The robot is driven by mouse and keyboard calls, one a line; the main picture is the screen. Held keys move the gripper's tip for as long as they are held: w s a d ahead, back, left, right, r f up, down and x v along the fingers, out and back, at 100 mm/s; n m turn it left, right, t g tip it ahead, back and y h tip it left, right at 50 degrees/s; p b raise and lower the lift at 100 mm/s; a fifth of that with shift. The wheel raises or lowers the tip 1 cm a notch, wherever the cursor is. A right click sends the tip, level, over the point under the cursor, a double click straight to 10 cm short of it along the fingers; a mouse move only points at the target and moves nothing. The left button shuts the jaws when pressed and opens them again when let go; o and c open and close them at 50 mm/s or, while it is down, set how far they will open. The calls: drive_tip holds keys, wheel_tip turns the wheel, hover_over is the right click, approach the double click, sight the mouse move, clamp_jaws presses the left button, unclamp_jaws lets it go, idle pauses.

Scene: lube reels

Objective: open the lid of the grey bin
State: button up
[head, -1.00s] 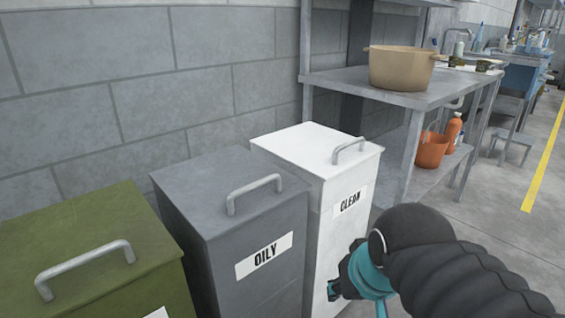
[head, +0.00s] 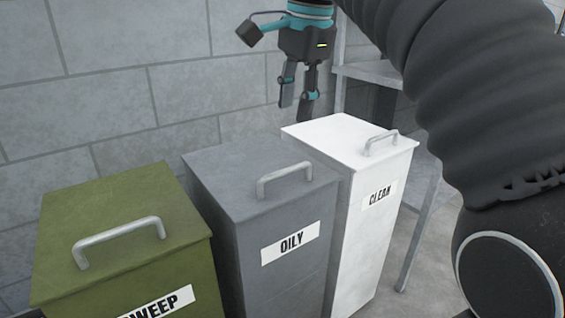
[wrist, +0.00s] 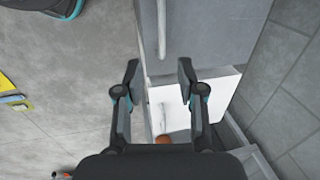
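The grey bin (head: 275,245) stands in the middle of the head view, marked OILY. Its flat lid (head: 235,170) is shut, with a bar handle (head: 284,180) at the front edge. In the wrist view the grey bin's lid (wrist: 215,35) fills the top, with its handle (wrist: 162,25) left of it. My gripper (head: 297,108) points down above the bins, near the back of the grey and white ones. It is open and empty. In the wrist view its two fingers (wrist: 159,85) are well apart, with the white bin below, and they touch nothing.
A white bin (head: 365,240) marked CLEAN stands right of the grey one, and a green bin (head: 120,220) marked SWEEP stands left. Both lids are shut. A block wall (head: 110,100) runs behind. A metal shelf (head: 375,73) stands beyond the white bin.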

sight(284, 171)
drive_tip(key=f+b, duration=0.1)
drive_tip(key=f, duration=0.3)
drive_tip(key=w+a+f+b, duration=0.1)
drive_tip(key=f, duration=0.4)
drive_tip(key=w+f+b, duration=0.1)
drive_tip(key=f+b, duration=0.1)
drive_tip(key=f, duration=0.2)
drive_tip(key=shift+w+a+f, duration=0.15)
drive_tip(key=shift+a, duration=0.25)
clamp_jaws()
